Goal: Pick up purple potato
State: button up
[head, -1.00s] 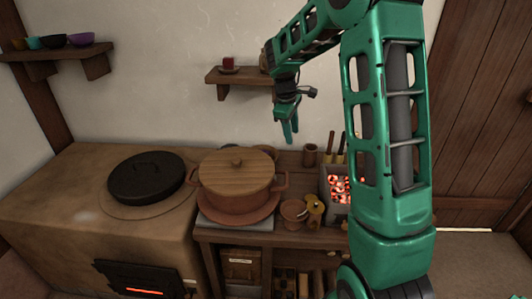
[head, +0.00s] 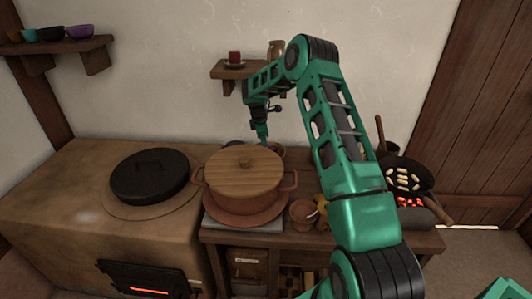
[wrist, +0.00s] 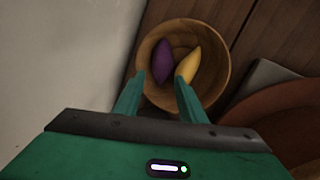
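The purple potato (wrist: 162,62) lies in a round wooden bowl (wrist: 219,88), beside a yellow potato (wrist: 189,66), in the wrist view. My gripper (wrist: 162,82) is open, its two fingers spread over the near part of the bowl, with nothing between them that I can see held. In the head view my gripper (head: 263,134) points down behind the lidded pot, and the bowl (head: 279,150) shows only in part there. The potatoes cannot be made out clearly in the head view.
A large lidded clay pot (head: 243,180) stands in front of the bowl. A black lidded pan (head: 149,177) sits on the stove at left. A frying pan (head: 404,171) with pale pieces sits over coals at right.

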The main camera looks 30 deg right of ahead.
jog(key=x, duration=0.3)
jog(key=d+x, duration=0.1)
jog(key=x, duration=0.1)
jog(key=shift+s+f, duration=0.1)
jog(key=shift+s, duration=0.2)
jog(key=shift+d+f, duration=0.1)
jog(key=shift+f, duration=0.1)
jog(key=shift+f, duration=0.1)
jog(key=c, duration=0.7)
jog(key=shift+c, duration=0.2)
